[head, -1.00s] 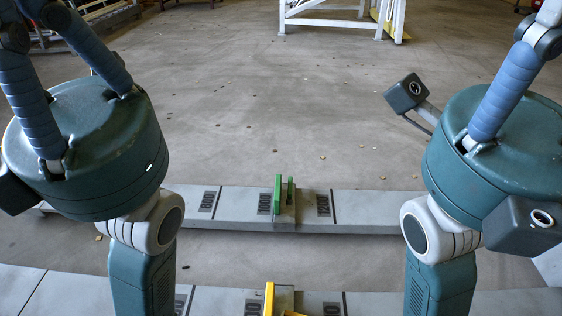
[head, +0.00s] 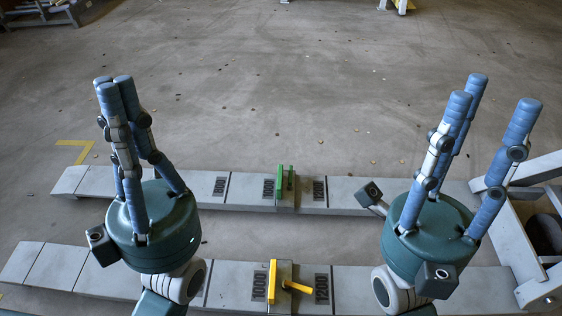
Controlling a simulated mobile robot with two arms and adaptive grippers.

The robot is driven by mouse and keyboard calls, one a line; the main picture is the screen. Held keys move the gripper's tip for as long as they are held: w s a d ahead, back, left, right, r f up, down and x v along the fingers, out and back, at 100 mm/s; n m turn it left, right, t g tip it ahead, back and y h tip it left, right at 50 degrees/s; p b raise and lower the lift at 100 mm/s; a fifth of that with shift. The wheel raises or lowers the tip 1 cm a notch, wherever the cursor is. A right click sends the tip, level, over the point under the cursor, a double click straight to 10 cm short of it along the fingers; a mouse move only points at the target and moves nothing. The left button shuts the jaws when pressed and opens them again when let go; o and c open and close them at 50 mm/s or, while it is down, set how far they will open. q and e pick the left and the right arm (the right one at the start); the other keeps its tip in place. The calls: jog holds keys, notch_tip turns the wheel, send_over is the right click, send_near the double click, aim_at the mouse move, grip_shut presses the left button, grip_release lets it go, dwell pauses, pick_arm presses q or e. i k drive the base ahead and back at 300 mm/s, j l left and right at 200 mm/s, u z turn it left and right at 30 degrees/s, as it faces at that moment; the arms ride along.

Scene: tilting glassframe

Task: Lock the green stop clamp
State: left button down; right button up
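The green stop clamp (head: 279,182) stands on the far grey beam (head: 345,190), by the 1000 mark. It has an upright green plate, with a small dark green piece close at its right. My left gripper (head: 113,83) points up at the left, well apart from the clamp. Its blue fingertips look close together; I cannot tell whether it is shut, and nothing shows in it. My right gripper (head: 490,95) points up at the right with its fingers spread, open and empty. Neither gripper touches the clamp.
A yellow clamp (head: 271,281) with a lever sticking out to the right sits on the near beam (head: 230,273). A grey frame (head: 527,255) stands at the far right. The concrete floor (head: 280,90) behind the beams is mostly clear, with small scattered bits.

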aim_at(290, 185)
jog(key=j+z, duration=0.15)
jog(key=z, duration=1.55)
jog(key=k+j, duration=0.4)
jog(key=j, duration=0.2)
